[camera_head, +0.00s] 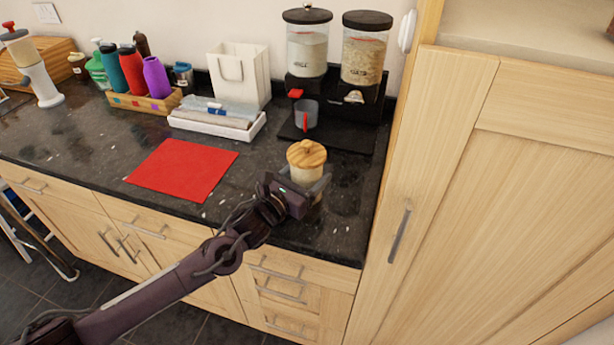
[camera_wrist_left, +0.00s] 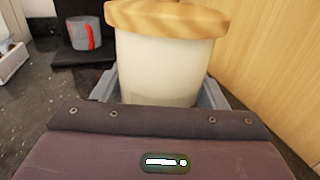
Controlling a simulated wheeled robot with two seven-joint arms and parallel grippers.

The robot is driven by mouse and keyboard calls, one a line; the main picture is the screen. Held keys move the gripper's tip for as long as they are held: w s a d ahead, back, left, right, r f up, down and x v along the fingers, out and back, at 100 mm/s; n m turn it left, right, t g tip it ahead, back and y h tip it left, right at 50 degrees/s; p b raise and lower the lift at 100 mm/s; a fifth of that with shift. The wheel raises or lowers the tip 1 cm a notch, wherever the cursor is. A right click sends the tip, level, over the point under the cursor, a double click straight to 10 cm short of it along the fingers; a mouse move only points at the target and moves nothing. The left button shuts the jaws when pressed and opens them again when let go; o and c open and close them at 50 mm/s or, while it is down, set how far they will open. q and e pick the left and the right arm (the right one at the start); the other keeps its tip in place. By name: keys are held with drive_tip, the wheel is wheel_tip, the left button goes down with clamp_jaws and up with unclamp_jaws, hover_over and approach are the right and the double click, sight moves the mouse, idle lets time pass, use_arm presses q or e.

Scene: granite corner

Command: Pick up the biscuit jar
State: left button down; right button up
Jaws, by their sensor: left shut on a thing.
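The biscuit jar (camera_head: 306,162) is a pale cream jar with a round wooden lid and knob. It stands upright near the right end of the dark granite counter. In the left wrist view the jar (camera_wrist_left: 165,65) fills the middle, its lid cut off at the top edge. My left gripper (camera_head: 308,190) is at the jar's lower body, with a grey finger on each side; in the left wrist view the gripper (camera_wrist_left: 160,92) is shut on the jar. I cannot tell whether the jar's base touches the counter. My right gripper is not in view.
A red mat (camera_head: 182,169) lies left of the jar. Behind the jar are two dispensers (camera_head: 307,45) on a black stand with a grey cup (camera_head: 306,115). A tall wooden cabinet (camera_head: 470,200) closes off the right side.

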use_arm(q)
drive_tip(key=shift+r, duration=0.3)
